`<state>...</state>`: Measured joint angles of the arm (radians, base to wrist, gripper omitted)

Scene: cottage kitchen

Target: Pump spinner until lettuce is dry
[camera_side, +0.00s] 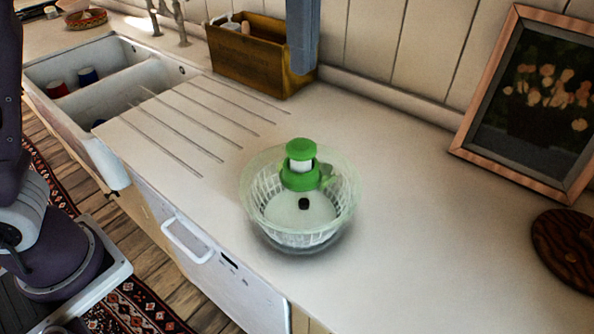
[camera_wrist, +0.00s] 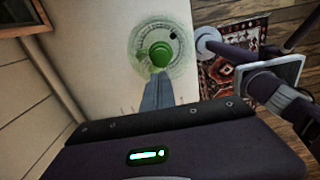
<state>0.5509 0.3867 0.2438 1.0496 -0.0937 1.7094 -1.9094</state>
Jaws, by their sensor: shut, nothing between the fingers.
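The salad spinner (camera_side: 300,195) stands upright on the white counter, with a clear bowl, a pale slotted basket and a clear lid. Its green pump knob (camera_side: 300,148) is up, with a white shaft showing between it and the green collar. I cannot make out any lettuce inside. The spinner also shows in the wrist view (camera_wrist: 180,62), seen from above. My gripper's fingers (camera_side: 302,70) hang straight down in the side view, with the tips above the level of the knob and apart from it. In the wrist view my gripper (camera_wrist: 158,78) is shut and empty.
A sink (camera_side: 135,75) with red and blue cups lies to the left. A wooden box (camera_side: 245,58) stands against the back wall. A framed flower picture (camera_side: 480,100) leans at the right, near a round wooden board (camera_side: 565,240). The counter around the spinner is clear.

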